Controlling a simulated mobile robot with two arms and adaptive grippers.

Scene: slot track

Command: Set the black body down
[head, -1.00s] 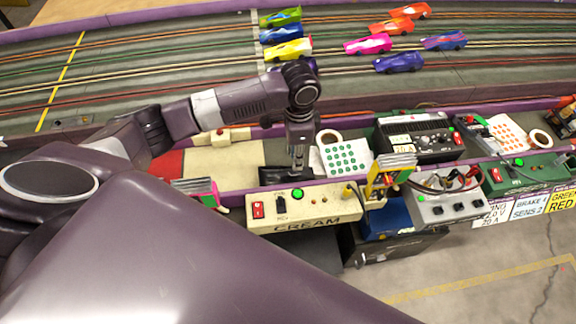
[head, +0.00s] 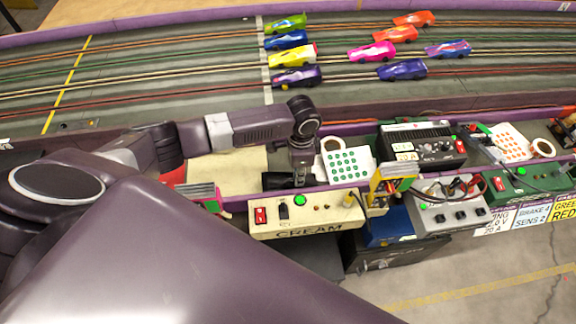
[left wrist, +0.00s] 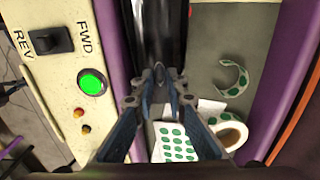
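The black body (head: 275,181) is a dark, shiny, long shape low in the trough behind the CREAM control box. In the left wrist view the black body (left wrist: 158,28) runs from the top edge down to the fingertips. My left gripper (head: 300,180) is at its right end in the head view; its tips are partly hidden by the purple rail. In the left wrist view the left gripper (left wrist: 166,82) has its fingers drawn close together on the near end of the body. Whether the body touches the trough floor cannot be told.
The CREAM control box (head: 325,220) stands just in front. A green-dotted sheet (head: 348,163) and tape roll (head: 330,141) lie to the right, before a black power unit (head: 425,148). A cream panel (head: 235,170) lies left. Several toy cars stand on the track behind.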

